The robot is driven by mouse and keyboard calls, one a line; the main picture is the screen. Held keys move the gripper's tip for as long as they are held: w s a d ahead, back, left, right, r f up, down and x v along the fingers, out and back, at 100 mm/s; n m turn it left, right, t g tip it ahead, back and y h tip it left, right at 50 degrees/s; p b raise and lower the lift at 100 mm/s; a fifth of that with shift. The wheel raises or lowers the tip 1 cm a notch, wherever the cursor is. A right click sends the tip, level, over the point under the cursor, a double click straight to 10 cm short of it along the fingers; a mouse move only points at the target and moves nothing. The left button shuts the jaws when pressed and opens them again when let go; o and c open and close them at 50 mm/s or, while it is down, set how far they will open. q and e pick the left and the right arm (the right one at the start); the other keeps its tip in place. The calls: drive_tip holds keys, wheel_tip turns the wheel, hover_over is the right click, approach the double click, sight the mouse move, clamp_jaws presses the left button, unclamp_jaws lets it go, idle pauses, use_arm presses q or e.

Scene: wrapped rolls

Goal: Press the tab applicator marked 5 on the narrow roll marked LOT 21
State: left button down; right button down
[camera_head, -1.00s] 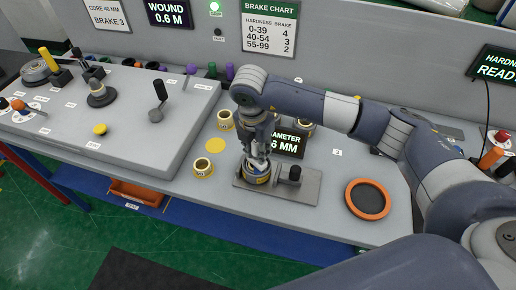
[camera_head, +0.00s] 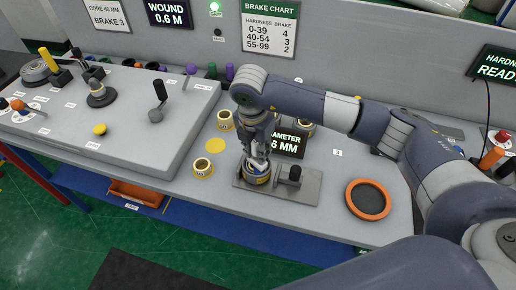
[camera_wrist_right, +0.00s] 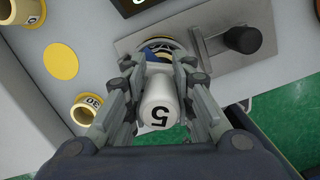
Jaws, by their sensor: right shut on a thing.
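My right gripper (camera_head: 257,160) points down over the grey metal fixture and is shut on a white tab applicator marked 5 (camera_wrist_right: 159,108). The 5 on its end shows in the right wrist view. Under the applicator a narrow roll (camera_head: 257,179), yellow with a dark blue top, sits at the left part of the fixture (camera_head: 306,194). The applicator's lower end is at the roll's top; whether it touches is hidden. I cannot read LOT 21 on this roll. My left gripper is out of view.
A yellow roll (camera_head: 203,167) and another (camera_head: 225,120) stand left of the fixture by a yellow disc (camera_head: 215,145). A dark block with a knob (camera_head: 294,175) is on the fixture. An orange-rimmed dish (camera_head: 368,199) lies to the right. A raised grey panel (camera_head: 90,115) fills the left.

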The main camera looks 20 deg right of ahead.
drive_tip(key=shift+s+f, duration=0.2)
drive_tip(key=shift+w+r+p, duration=0.2)
drive_tip(key=shift+r+p, duration=0.55)
drive_tip(key=shift+r, duration=0.45)
drive_tip(key=shift+r+p, duration=1.55)
drive_tip(key=shift+r, duration=1.4)
